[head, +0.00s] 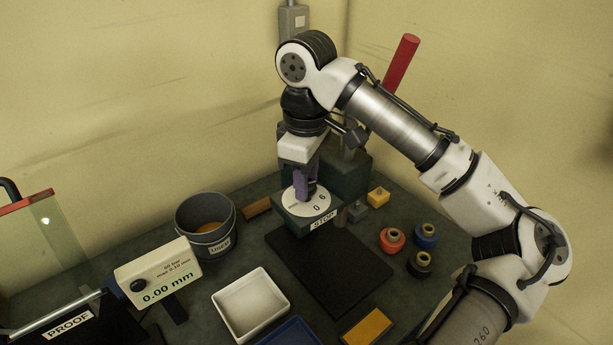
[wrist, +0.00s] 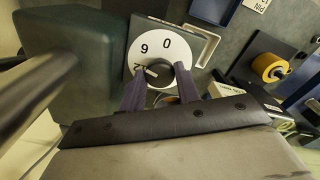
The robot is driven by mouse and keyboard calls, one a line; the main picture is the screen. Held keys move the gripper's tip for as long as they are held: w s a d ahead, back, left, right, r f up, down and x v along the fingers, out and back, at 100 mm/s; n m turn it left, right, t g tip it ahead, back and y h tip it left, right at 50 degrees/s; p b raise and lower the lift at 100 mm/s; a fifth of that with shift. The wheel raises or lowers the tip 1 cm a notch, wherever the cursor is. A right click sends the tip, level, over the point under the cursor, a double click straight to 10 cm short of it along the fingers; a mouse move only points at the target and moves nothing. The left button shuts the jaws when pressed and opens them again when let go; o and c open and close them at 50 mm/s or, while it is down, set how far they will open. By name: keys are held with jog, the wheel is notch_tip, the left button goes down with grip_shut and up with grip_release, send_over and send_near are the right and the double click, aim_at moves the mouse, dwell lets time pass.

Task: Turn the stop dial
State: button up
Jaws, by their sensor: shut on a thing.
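The stop dial is a white disc (head: 292,204) with black numerals on a dark green block (head: 300,221) labelled STOP. It also shows in the wrist view (wrist: 148,49), with a 0 and what reads as a 9 or 6 on its face. A black knob (wrist: 162,76) stands at its middle, with a pale pointer mark aimed left near a partly covered number. My gripper (head: 308,186) reaches down over the dial from above. Its purple fingers in the wrist view (wrist: 161,84) are shut on the knob, one on each side, and hide the dial's near edge.
A dark mat (head: 330,266) lies in front of the dial. Red (head: 391,240), blue (head: 425,237) and black (head: 419,264) spools stand to the right. A bucket (head: 190,215) and white tray (head: 233,315) are to the left. A red handle (head: 402,62) rises behind my arm.

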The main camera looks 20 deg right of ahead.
jog(key=n, duration=0.4)
jog(key=shift+n, duration=0.3)
jog(key=n, duration=0.4)
jog(key=shift+n, duration=0.3)
jog(key=o, duration=1)
notch_tip(320, 180, up, 14)
jog(key=shift+f+b, duration=0.1)
jog(key=shift+b, duration=0.35)
